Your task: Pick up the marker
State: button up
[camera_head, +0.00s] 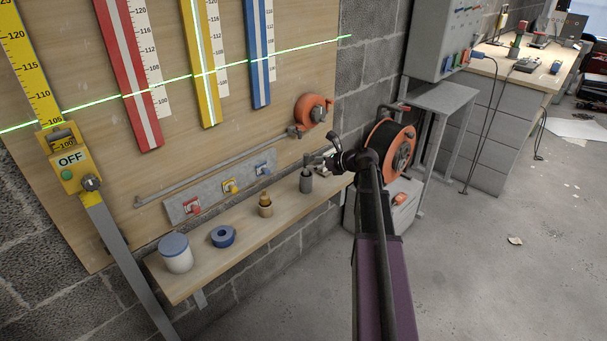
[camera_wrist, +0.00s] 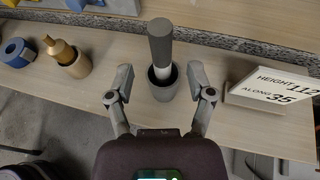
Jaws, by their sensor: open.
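The marker (camera_wrist: 161,45) has a dark grey upper part and a white lower part. It stands upright in a round grey cup (camera_wrist: 163,92) on the wooden shelf (camera_wrist: 105,60). In the head view the marker (camera_head: 307,161) and its cup (camera_head: 306,185) show small near the right end of the shelf. My gripper (camera_wrist: 160,82) is open in the wrist view, with one finger on each side of the cup and marker. Neither finger visibly touches them. In the head view my gripper (camera_head: 322,160) is small and partly hidden by my arm.
A card (camera_wrist: 275,92) reading HEIGHT 112, ALONG 35 stands right of the cup. To the left are a brass plumb bob in a wooden holder (camera_wrist: 72,62), a blue tape roll (camera_wrist: 17,52) and a blue-lidded white jar (camera_head: 177,257). The wall board (camera_head: 240,130) rises behind the shelf.

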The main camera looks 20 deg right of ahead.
aim_at(308, 164)
jog(key=shift+b+x, duration=0.55)
jog(key=shift+x, duration=1.25)
grip_shut()
